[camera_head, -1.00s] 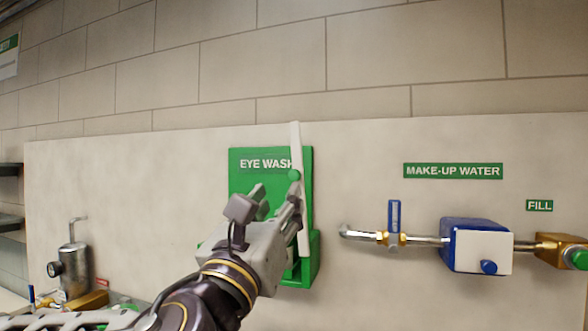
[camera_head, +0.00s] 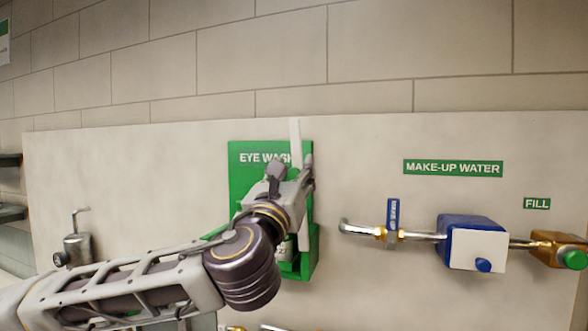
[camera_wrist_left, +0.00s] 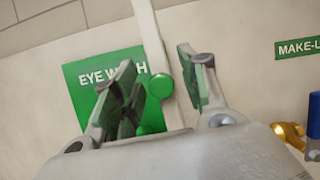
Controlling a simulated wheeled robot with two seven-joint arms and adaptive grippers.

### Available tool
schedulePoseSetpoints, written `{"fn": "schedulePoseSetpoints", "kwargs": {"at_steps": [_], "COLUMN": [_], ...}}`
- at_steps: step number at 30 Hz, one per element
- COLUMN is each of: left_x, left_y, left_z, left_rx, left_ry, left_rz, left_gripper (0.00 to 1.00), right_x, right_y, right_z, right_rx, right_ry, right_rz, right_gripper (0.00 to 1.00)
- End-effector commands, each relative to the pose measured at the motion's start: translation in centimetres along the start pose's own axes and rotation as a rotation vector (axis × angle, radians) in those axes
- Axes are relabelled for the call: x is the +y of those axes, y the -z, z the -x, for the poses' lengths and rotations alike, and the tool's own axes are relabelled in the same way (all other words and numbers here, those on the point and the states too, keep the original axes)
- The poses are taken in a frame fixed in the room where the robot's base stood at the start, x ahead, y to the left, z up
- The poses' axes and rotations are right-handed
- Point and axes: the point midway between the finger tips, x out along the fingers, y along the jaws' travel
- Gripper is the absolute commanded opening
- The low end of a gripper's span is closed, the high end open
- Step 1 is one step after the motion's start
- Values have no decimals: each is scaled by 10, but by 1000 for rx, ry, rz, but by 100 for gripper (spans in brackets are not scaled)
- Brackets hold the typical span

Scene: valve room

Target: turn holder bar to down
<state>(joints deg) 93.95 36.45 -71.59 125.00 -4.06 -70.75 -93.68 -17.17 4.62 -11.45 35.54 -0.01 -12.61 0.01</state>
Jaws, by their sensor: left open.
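The holder bar (camera_head: 295,136) is a white upright bar on the front of the green eye wash holder (camera_head: 243,180). It also shows in the left wrist view (camera_wrist_left: 151,40), with a green round knob (camera_wrist_left: 160,86) on it. My left gripper (camera_head: 291,172) is open in front of the holder and hides the bar's middle. In the left wrist view, one finger is left of the bar and the other right of it, and the bar shows in the gap between them. I cannot tell how deep the bar sits between the fingers. My right gripper is not in view.
To the right, a pipe with a blue-handled valve (camera_head: 393,220) leads to a blue and white box (camera_head: 472,243) and a brass fitting (camera_head: 552,251). A metal canister (camera_head: 78,248) stands at the left. The wall panel above the holder is clear.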

Motion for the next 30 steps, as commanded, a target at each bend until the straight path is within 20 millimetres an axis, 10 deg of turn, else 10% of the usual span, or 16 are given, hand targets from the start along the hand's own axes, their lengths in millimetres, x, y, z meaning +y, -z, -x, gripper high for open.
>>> {"fn": "schedulePoseSetpoints", "kwargs": {"at_steps": [10,20,30], "left_x": [0,0,0], "left_y": [0,0,1], "left_z": [-2,-2,-2], "left_rx": [0,0,0], "left_ry": [0,0,-1], "left_rz": [0,0,4], "left_gripper": [43,1,0], "right_x": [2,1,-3], "right_y": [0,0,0], "right_z": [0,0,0], "right_rx": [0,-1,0], "right_ry": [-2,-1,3], "right_rz": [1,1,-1], "right_gripper": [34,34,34]}}
